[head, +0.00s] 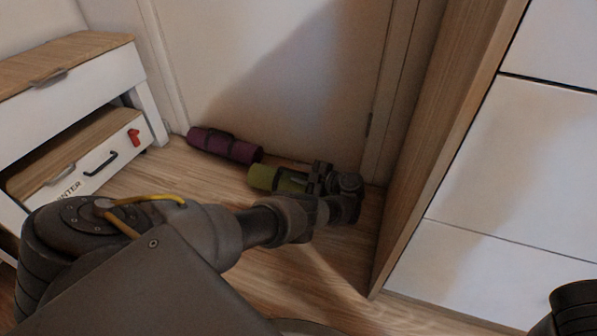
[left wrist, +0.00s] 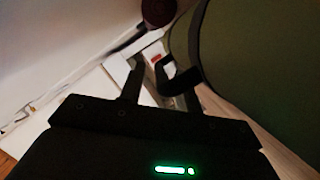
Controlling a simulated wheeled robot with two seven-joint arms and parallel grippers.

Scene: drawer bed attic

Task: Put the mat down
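A rolled green mat (head: 275,178) with a dark strap lies low by the foot of the door, its right end hidden behind my left gripper (head: 325,180). The mat fills the right of the left wrist view (left wrist: 262,50), with its black strap curving down its side. In that view my left gripper (left wrist: 155,85) has its fingers apart, with background showing between them. The mat is beside the fingers, close to the strap; I cannot tell whether they touch. My right gripper is not in view; only a dark part of mine shows at the lower right.
A rolled purple mat (head: 224,145) with a black strap lies on the floor left of the green one. A white and wood drawer unit (head: 75,95) stands at left, a lower drawer (head: 95,160) pulled out. A tall white cabinet (head: 510,190) with a wooden side closes the right.

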